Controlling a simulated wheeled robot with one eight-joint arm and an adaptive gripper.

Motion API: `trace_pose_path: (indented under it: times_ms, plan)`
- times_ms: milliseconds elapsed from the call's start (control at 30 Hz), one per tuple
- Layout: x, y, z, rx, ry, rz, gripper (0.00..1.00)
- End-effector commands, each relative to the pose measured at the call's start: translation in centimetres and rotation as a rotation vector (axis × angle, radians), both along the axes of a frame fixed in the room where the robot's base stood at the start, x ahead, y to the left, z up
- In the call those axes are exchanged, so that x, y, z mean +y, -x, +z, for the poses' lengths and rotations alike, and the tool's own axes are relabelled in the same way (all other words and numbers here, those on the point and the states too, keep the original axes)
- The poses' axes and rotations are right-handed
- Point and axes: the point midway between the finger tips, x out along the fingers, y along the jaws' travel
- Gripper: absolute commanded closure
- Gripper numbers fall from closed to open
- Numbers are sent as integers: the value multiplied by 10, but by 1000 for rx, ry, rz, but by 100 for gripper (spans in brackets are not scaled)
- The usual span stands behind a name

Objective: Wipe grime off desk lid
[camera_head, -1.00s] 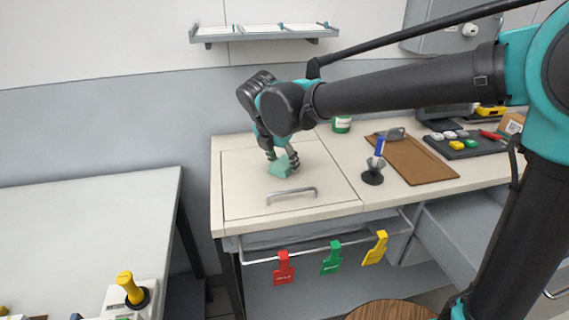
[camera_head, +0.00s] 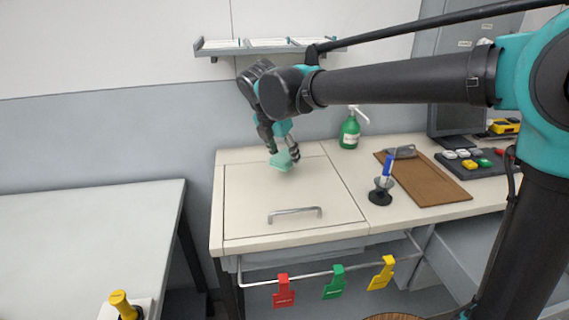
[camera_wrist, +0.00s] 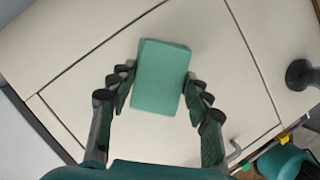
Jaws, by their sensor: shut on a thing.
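The desk lid (camera_head: 300,196) is a cream panel set in the desk top, lying closed, with a grey bar handle (camera_head: 294,212) near its front edge. My gripper (camera_head: 285,155) is over the back part of the lid. It is shut on a green sponge-like block (camera_head: 281,160), which also shows between the fingers in the wrist view (camera_wrist: 160,77). Whether the block touches the lid I cannot tell. I see no clear grime on the bare parts of the lid; the patch under the block is hidden.
A green pump bottle (camera_head: 349,132) stands at the back of the desk. A pen in a black holder (camera_head: 380,195) and a brown clipboard (camera_head: 428,180) lie to the right. Red, green and yellow tags (camera_head: 334,283) hang on the front rail. A shelf (camera_head: 265,47) is above.

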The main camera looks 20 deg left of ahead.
Motion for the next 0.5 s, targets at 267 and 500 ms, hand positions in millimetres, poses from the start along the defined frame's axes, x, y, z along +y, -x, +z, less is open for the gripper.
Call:
trace_pose_path:
  times_ms: [267, 500]
  plan:
    - [1, -3, 26, 0, 0, -11, 78]
    - [2, -5, 39, 0, 0, -16, 78]
